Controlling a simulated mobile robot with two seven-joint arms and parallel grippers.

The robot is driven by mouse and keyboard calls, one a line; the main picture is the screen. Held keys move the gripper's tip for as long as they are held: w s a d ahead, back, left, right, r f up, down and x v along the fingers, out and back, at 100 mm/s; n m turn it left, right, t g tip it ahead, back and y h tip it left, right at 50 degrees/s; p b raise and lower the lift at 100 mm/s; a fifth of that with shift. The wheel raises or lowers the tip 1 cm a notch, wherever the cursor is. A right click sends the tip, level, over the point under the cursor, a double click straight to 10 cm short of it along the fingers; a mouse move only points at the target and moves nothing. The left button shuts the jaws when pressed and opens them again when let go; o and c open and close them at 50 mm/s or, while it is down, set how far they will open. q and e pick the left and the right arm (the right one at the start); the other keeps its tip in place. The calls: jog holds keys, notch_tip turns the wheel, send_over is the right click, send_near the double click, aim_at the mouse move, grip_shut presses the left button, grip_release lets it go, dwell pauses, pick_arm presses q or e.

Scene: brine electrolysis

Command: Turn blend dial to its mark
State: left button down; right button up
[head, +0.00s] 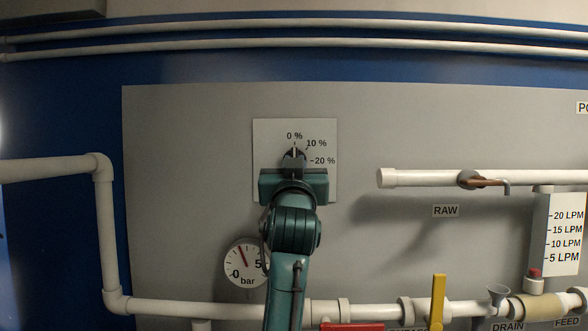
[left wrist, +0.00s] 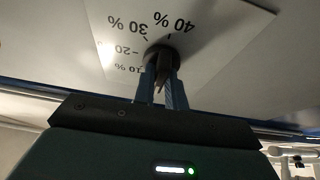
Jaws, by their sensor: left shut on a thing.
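The blend dial (head: 295,153) is a dark round knob on a white square plate (head: 265,135) on the grey panel. In the head view, 0 % is above the knob, 10 % to its upper right and 20 % to its right. A light line on the knob appears to point up, near 0 %. My left gripper (head: 294,161) is shut on the knob from the front and covers the plate's lower part. In the left wrist view, its two fingers hold the dark knob (left wrist: 162,57), with upside-down labels up to 40 % around it. My right gripper is not in view.
A bar gauge (head: 245,262) is beside my left forearm. White pipes run below, with a yellow lever (head: 437,300) and a red handle (head: 352,326). A RAW pipe (head: 430,178) with a tap sticks out at right. The panel around the plate is clear.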

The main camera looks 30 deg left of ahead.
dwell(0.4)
pick_arm(q)
jog(key=c, duration=1.4)
grip_release()
jog(key=shift+c, duration=0.2)
jog(key=shift+f, duration=0.1)
